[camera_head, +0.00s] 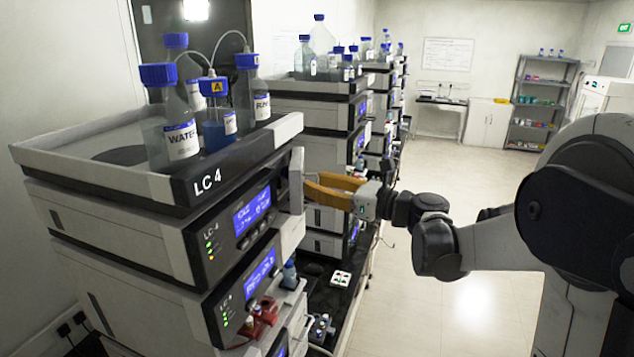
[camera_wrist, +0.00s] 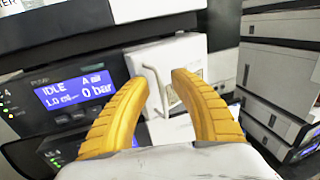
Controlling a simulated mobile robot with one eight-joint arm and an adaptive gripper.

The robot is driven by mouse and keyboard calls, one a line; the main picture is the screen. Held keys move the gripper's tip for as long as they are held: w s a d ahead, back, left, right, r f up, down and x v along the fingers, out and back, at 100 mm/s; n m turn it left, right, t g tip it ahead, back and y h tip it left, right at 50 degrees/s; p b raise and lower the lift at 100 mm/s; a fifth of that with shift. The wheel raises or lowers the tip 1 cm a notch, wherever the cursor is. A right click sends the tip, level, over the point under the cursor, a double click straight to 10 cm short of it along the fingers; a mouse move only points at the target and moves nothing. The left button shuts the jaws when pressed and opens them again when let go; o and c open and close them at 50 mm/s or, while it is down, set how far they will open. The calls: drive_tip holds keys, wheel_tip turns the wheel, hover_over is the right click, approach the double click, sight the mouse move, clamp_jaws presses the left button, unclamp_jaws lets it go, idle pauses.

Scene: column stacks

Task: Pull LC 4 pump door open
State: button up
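The LC 4 stack (camera_head: 207,187) stands at the left in the head view. Its pump module shows a blue display (camera_wrist: 75,93) reading IDLE and 0 bar in the wrist view. The white pump door (camera_wrist: 172,58) is right of that display, with a thin bar handle (camera_wrist: 153,88) on its face. The door also shows edge-on in the head view (camera_head: 296,180); I cannot tell whether it stands ajar. My gripper (camera_wrist: 160,79) has its two yellow fingers apart, with the handle seen between them. It also shows in the head view (camera_head: 312,187), fingertips close to the door. Contact is unclear.
Bottles, including a WATER bottle (camera_head: 175,130), stand in the LC 4 top tray (camera_head: 95,165). Red-fitted parts (camera_head: 262,312) sit on a lower module. More stacks (camera_head: 330,140) line the bench behind. The floor (camera_head: 480,220) at the right is clear.

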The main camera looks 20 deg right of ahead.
clamp_jaws()
drive_tip(key=shift+d, duration=0.1)
